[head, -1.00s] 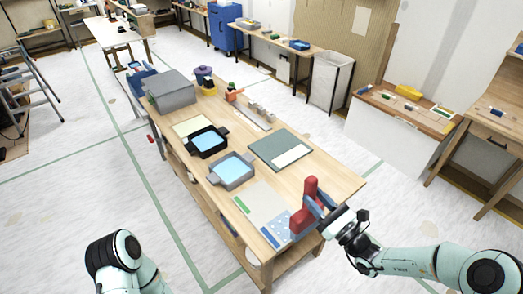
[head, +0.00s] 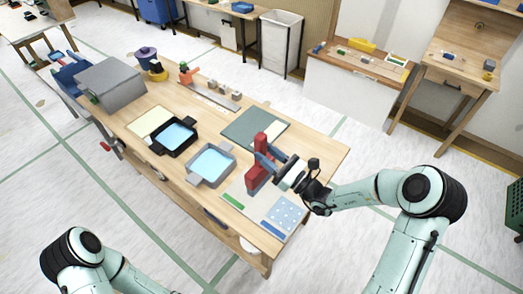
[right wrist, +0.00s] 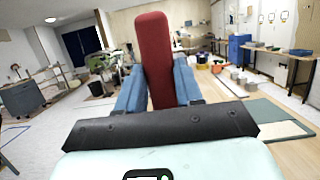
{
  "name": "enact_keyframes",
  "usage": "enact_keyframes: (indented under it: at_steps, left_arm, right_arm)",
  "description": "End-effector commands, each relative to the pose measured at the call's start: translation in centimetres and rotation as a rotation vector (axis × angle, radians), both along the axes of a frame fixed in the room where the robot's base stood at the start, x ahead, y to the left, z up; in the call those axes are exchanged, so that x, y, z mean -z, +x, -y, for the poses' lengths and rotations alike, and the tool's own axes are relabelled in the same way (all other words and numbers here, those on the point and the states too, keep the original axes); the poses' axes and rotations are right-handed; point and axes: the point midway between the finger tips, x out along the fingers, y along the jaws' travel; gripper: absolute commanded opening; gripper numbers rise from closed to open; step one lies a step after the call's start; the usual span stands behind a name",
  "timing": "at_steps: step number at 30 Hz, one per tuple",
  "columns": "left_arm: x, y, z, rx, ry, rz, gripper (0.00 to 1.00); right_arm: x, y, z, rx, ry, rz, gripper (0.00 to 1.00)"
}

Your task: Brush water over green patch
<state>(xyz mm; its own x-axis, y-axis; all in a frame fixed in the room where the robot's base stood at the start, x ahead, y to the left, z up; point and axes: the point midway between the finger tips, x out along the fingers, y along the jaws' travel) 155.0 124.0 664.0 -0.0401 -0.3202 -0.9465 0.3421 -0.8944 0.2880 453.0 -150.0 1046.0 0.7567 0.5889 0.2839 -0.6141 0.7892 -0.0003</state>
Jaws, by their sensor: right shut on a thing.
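My right gripper (head: 265,160) is shut on a red brush (head: 257,168). The brush stands roughly upright over the upper part of a pale sample sheet (head: 238,186). In the right wrist view the red handle (right wrist: 155,62) rises between the blue fingers. I cannot tell whether its lower end touches the sheet. A narrow green patch (head: 233,200) lies at the sheet's left edge, clear of the brush. A blue strip (head: 273,234) and a dotted light-blue patch (head: 284,212) lie nearer the front. A grey tray (head: 211,163) holds blue water. My left gripper is out of view.
A black tray (head: 174,137) with blue water stands left of the grey one. A dark green mat (head: 245,126) with a white piece lies behind the sheet. A grey box (head: 110,84) and small tools stand at the table's far end.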

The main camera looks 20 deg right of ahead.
Motion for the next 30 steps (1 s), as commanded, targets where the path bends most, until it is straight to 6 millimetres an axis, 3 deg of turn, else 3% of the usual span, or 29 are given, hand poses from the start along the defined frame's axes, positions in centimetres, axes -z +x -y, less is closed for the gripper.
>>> enact_keyframes:
  at_steps: [14, 30]
  left_arm:
    - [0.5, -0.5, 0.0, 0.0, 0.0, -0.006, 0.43]
    - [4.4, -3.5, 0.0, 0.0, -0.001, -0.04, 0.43]
  right_arm:
    - [0.8, -0.1, 0.0, -0.002, -0.003, -0.007, 0.0]
    - [6.3, -0.2, 0.0, 0.0, -0.004, -0.007, 0.0]
